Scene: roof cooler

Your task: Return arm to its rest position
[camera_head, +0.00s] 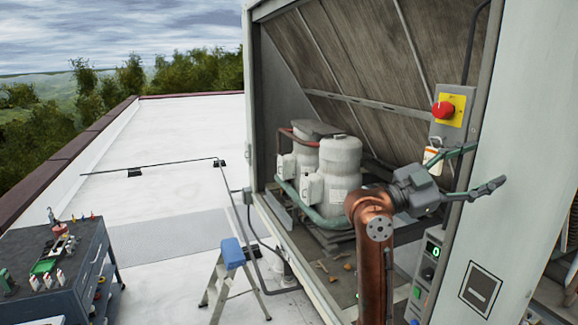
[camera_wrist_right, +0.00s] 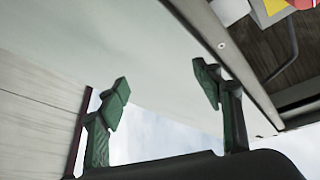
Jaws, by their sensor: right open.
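My right arm (camera_head: 374,245), copper-coloured, rises from the lower edge in the head view and bends to the right in front of the open cooler cabinet. Its right gripper (camera_head: 490,166) is open and empty, its green fingers spread wide near the cabinet's right frame. In the right wrist view the open gripper (camera_wrist_right: 163,82) has nothing between its fingers; the pale cabinet panel and sky lie behind. I cannot tell whether a finger touches the frame. My left gripper is in neither view.
A red knob (camera_head: 443,110) on a yellow plate and a control panel (camera_head: 431,255) sit on the cabinet's right frame. Compressors (camera_head: 341,165) stand inside. A blue-topped step ladder (camera_head: 232,252) and tool cart (camera_head: 70,280) stand left; the roof beyond is mostly clear.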

